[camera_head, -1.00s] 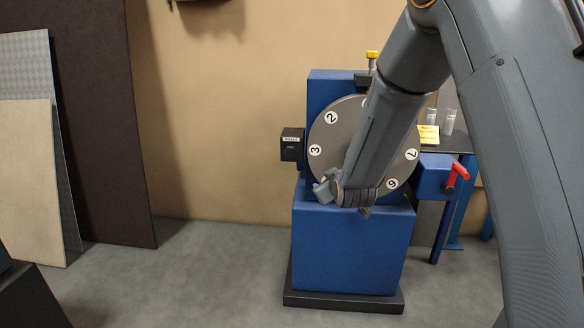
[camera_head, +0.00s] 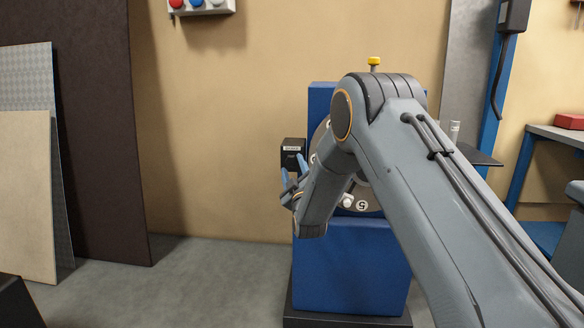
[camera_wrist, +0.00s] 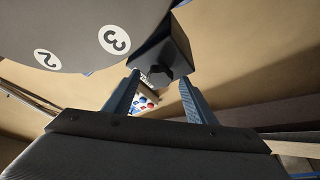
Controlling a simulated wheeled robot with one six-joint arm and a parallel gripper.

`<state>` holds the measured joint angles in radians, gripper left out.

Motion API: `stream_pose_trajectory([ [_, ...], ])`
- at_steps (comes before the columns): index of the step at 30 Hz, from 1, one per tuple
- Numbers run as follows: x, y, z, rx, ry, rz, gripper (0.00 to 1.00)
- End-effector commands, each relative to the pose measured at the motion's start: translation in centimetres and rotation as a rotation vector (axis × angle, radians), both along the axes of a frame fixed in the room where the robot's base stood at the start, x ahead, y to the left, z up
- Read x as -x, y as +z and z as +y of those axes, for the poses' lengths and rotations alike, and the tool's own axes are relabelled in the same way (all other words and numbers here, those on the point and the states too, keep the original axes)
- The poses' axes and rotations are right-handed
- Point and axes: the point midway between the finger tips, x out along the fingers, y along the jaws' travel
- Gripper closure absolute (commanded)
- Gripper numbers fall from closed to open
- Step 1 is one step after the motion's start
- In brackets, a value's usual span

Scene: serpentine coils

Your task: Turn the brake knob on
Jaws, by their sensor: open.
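The brake box (camera_head: 292,152) is a small black box with a white label on the left side of the blue machine. Its dark knob (camera_wrist: 158,75) shows in the wrist view on the face of the box (camera_wrist: 166,56), ahead of my gripper and between the lines of the two fingers. My gripper (camera_head: 291,176) is open and empty, just below the brake box in the head view. In the wrist view the fingers (camera_wrist: 162,88) stand apart on either side of the knob; I cannot tell whether they touch it. The knob's pointer direction is unclear.
The grey numbered disc (camera_wrist: 85,30) is close to the left finger. The blue machine (camera_head: 345,265) stands behind my arm. A panel with coloured buttons (camera_head: 200,5) hangs on the wall. Boards (camera_head: 85,130) lean at the left, with free floor (camera_head: 200,275) between.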

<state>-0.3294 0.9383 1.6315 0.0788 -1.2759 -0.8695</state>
Motion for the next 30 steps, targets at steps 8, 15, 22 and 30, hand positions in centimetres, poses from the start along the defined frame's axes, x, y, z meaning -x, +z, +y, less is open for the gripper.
stream_pose_trajectory([
  [8,-1.5,0.4,0.3,0.000,0.000,0.000,0.50],
  [15,-1.5,0.4,0.3,0.000,0.000,0.001,0.56],
  [22,-1.5,0.4,0.3,0.000,0.000,0.001,0.91],
  [30,-1.5,0.3,0.4,-0.032,0.000,0.001,0.91],
])
